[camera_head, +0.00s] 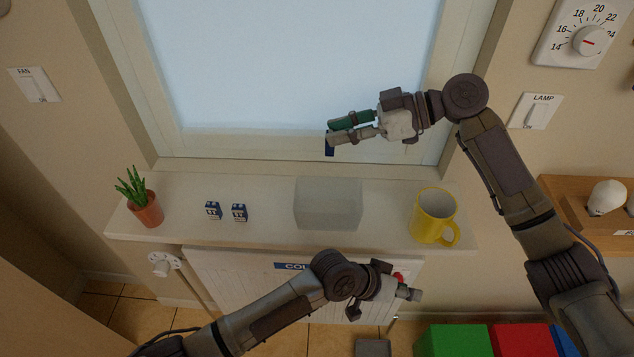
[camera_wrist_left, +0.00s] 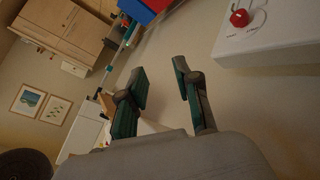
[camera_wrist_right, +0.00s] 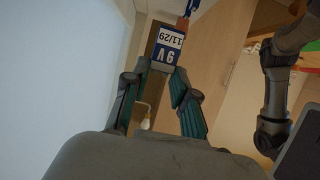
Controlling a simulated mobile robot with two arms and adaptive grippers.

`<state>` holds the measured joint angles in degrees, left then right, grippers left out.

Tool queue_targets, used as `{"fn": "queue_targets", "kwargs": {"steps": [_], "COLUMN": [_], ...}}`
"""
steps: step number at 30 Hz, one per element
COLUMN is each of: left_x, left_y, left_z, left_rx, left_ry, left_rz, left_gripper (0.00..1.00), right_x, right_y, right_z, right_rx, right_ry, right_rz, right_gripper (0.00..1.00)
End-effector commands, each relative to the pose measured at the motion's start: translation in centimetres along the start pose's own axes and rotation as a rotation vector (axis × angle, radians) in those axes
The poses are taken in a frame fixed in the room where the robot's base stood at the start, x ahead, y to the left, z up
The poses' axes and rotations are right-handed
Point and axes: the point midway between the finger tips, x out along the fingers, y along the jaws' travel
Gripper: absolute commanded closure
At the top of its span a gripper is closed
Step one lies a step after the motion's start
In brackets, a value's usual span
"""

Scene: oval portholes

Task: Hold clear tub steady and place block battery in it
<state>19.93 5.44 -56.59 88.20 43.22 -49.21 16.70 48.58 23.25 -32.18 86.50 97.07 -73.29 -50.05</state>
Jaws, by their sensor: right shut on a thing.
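The clear tub (camera_head: 328,204), a pale see-through box, stands on the windowsill. My right gripper (camera_head: 330,138) is shut on a dark blue block battery (camera_head: 329,149), held in the air above and behind the tub, in front of the window. In the right wrist view the battery (camera_wrist_right: 168,46) shows a white label with "9V" and "11/29" between the fingertips. My left gripper (camera_head: 413,294) is below and in front of the sill, apart from the tub. The left wrist view shows its fingers (camera_wrist_left: 160,70) apart and empty.
Two small blue-and-white blocks (camera_head: 226,212) stand left of the tub. A potted plant (camera_head: 148,208) is at the sill's left end, a yellow mug (camera_head: 434,218) at the right. A white panel (camera_head: 235,275) hangs below the sill (camera_head: 280,225). Green and red boxes (camera_head: 455,340) are lower right.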

Motion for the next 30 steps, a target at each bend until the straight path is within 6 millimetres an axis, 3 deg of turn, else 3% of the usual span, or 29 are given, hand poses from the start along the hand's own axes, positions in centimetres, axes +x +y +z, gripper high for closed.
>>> {"fn": "queue_targets", "kwargs": {"steps": [1,3,7,15,21,25,30], "left_x": [-1.4,-3.8,-9.5,-18.5,-25.2,-27.6,-28.0], "left_y": [2.5,4.8,6.1,1.1,-1.6,-2.4,-3.1], "left_z": [-2.0,-4.6,-9.2,-11.2,-12.8,-13.4,-13.2], "left_rx": [0.046,0.105,0.301,0.764,0.934,0.976,0.988], "left_ry": [-0.012,-0.045,-0.141,-0.510,-0.732,-0.811,-0.841], "left_rz": [0.042,0.089,0.098,-0.150,-0.298,-0.345,-0.358], "left_gripper": [0.67,0.67,0.67,0.67,0.67,0.67,0.67], "right_x": [0.0,0.0,0.0,0.0,0.0,0.0,0.0], "right_y": [0.0,0.0,0.0,0.0,0.0,0.0,0.0], "right_z": [0.0,0.0,0.0,0.0,0.0,0.0,0.0], "right_rx": [0.000,0.000,0.000,0.000,0.000,0.000,0.000], "right_ry": [0.000,0.000,0.000,0.000,0.000,0.000,0.000], "right_rz": [0.000,0.000,0.000,0.000,0.000,0.000,0.000], "right_gripper": [1.00,1.00,1.00,1.00,1.00,1.00,1.00]}}
